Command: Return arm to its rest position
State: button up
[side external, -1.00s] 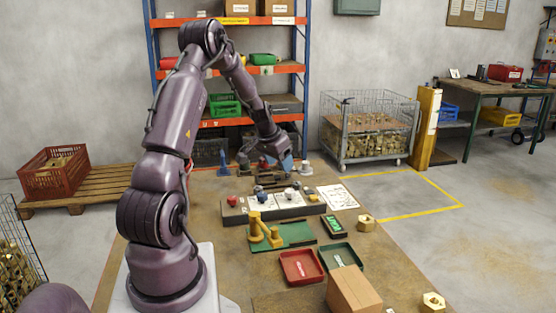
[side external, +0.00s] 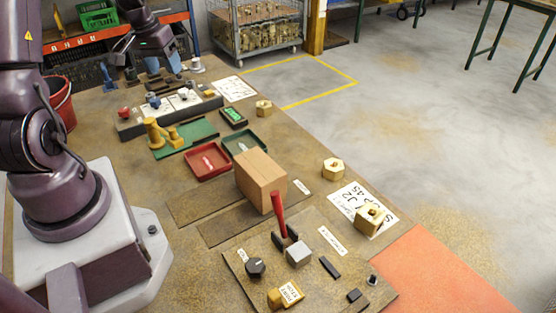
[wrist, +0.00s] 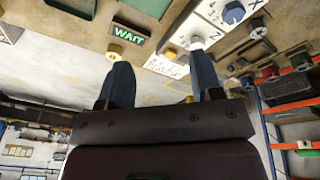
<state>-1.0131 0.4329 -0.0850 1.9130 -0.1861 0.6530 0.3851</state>
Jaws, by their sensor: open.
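My gripper (side external: 170,66) is over the far end of the workbench, beyond the grey control panel (side external: 136,128). In the wrist view its two blue-grey fingers (wrist: 162,80) are spread wide apart, with nothing held between them. My arm is bent at the left of the side view, with its upper part cut off by the frame. Brass hex pieces lie along the bench's right side: one (side external: 264,108) near the display, one (side external: 333,169) by the box, and one (side external: 369,217) on a printed sheet.
A cardboard box (side external: 261,180) stands mid-bench near a red tray (side external: 208,162) and a green tray (side external: 244,143). A fixture with a red lever (side external: 278,216) is at the front. A yellow part (side external: 154,133) stands on a green mat (side external: 189,148). Shelving stands behind my gripper.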

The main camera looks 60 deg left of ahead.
jog(key=s+d+r+m+t, duration=0.1)
jog(key=d+r, duration=0.4)
jog(key=d, duration=0.5)
jog(key=s+d+r+m+t, duration=0.1)
jog(key=s+d+r+m, duration=0.2)
jog(key=d, duration=0.8)
jog(key=s+d+r+m+t, duration=0.1)
jog(key=s+d+r+m, duration=0.1)
jog(key=d+r+m, duration=0.2)
jog(key=d+r, duration=0.3)
jog(key=d, duration=0.3)
jog(key=shift+s+d+r, duration=0.25)
jog(key=shift+d+r, duration=0.1)
